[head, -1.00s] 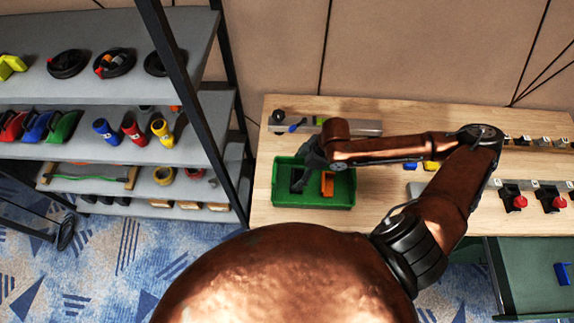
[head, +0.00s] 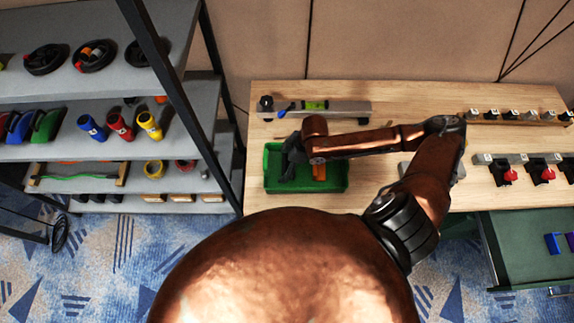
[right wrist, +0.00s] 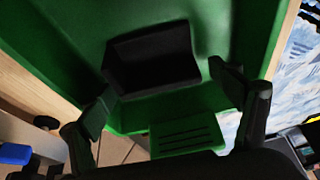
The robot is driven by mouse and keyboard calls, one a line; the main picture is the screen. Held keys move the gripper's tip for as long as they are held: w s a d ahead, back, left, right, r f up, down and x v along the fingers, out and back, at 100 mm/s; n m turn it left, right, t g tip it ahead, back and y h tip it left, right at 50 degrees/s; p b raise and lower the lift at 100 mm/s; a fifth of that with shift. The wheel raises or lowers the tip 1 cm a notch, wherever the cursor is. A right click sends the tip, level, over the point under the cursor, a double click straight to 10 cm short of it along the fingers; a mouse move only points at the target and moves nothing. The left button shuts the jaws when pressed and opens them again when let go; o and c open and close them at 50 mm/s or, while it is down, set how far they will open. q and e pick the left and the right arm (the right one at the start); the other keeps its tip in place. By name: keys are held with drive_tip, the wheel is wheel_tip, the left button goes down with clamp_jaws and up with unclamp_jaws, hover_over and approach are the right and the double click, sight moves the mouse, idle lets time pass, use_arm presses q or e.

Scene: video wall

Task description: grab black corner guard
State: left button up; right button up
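The black corner guard (right wrist: 152,62) lies in the green bin (right wrist: 60,45), and it shows in the right wrist view as a dark angled piece. My right gripper (right wrist: 163,82) is open, with one finger on each side of the guard and no clear grip on it. In the head view my right gripper (head: 289,160) reaches down into the left part of the green bin (head: 338,187). There the gripper hides most or all of the guard. My left gripper is not in view.
An orange piece (head: 319,172) is in the bin beside the gripper. A level (head: 316,105) lies behind the bin on the wooden table (head: 400,95). A shelf rack (head: 180,95) stands at the left. Red-button parts (head: 510,174) sit at the right.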

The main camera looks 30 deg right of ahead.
drive_tip(key=c, duration=1.1)
drive_tip(key=shift+c, duration=0.2)
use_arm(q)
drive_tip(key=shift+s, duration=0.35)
use_arm(e)
drive_tip(key=shift+r, duration=0.15)
